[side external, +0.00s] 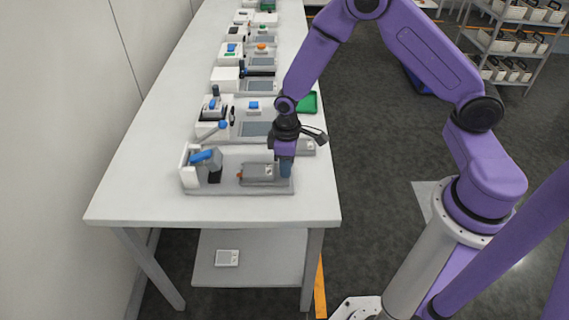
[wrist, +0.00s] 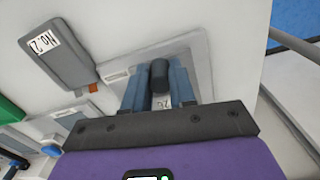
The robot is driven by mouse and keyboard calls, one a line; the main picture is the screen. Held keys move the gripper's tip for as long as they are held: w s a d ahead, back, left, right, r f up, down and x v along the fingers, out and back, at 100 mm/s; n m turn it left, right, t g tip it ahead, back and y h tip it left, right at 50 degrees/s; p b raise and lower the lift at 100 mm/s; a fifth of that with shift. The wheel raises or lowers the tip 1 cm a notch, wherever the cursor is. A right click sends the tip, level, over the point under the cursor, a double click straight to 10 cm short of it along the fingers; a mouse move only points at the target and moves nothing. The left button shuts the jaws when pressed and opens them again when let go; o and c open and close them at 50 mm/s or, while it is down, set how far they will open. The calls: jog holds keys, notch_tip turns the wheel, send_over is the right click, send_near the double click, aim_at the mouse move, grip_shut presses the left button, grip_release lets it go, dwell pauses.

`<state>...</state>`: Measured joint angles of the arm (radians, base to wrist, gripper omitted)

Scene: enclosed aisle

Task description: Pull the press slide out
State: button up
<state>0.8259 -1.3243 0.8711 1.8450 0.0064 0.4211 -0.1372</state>
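The nearest press station stands at the near end of the white table. It has a grey base (side external: 215,187), a white block with a blue lever (side external: 206,156), and a flat grey plate (side external: 257,172) with a small orange tab. I take this plate to be the slide, though I cannot be sure. My gripper (side external: 286,168) points down at the plate's right end. In the wrist view, my gripper's blue fingers (wrist: 159,90) stand on both sides of a dark upright handle (wrist: 159,72) over a grey plate (wrist: 203,68). Whether they touch the handle is unclear.
Several similar stations (side external: 255,130) run back along the table (side external: 135,195). A dark plate marked "No. 2" (wrist: 62,50) shows in the wrist view. A green tray (side external: 307,102) is farther back. The aisle floor right of the table is clear up to my base.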

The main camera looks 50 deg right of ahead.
jog(key=o, duration=0.4)
jog(key=shift+s+d, duration=0.15)
jog(key=shift+d, duration=0.05)
jog(key=shift+a+r, duration=0.1)
notch_tip(320, 180, up, 17)
jog(key=shift+r, duration=0.1)
dwell(0.4)
jog(key=s+d+r+n, duration=0.1)
jog(key=s, duration=0.7)
jog(key=s+r+n, duration=0.2)
jog(key=s, duration=0.7)
jog(key=s+d+r+n, duration=0.1)
jog(key=s+n, duration=0.1)
jog(key=s, duration=0.6)
jog(key=shift+s+d+r, duration=0.15)
jog(key=shift+s+d, duration=0.1)
jog(key=shift+d, duration=0.1)
